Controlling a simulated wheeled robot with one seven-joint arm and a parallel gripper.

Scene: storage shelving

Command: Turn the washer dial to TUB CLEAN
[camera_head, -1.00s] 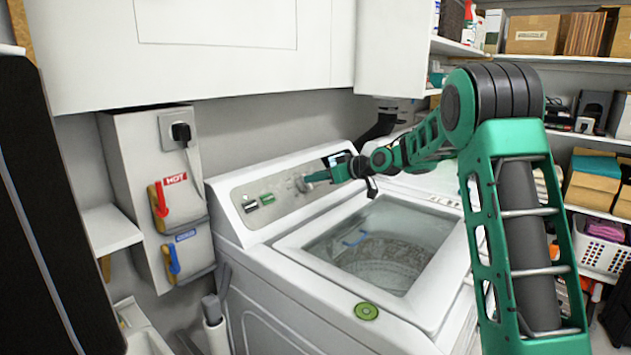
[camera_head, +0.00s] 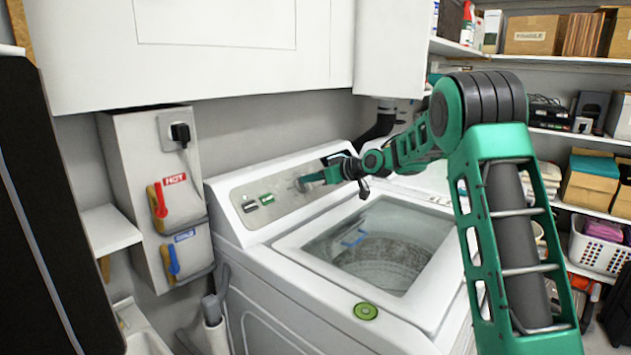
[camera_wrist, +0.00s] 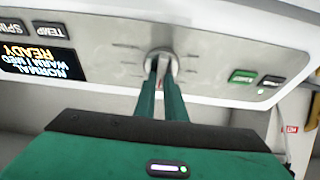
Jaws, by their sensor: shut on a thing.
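The round silver dial (camera_wrist: 162,60) sits on that panel, between my fingertips in the wrist view. My gripper (camera_wrist: 162,72) is shut on the dial, with both green fingers reaching up to it. In the head view my gripper (camera_head: 304,181) hides most of the dial. The display (camera_wrist: 35,65), upside down in the wrist view, reads NORMAL, WARM, MED and READY. The marks around the dial are too small to read.
A green button (camera_wrist: 242,77) and a dark button (camera_wrist: 271,82) lie on the panel beside the dial. White cabinets (camera_head: 230,50) hang above. Hot and cold valves (camera_head: 160,200) are on the left wall. Loaded shelves (camera_head: 590,140) stand at the right.

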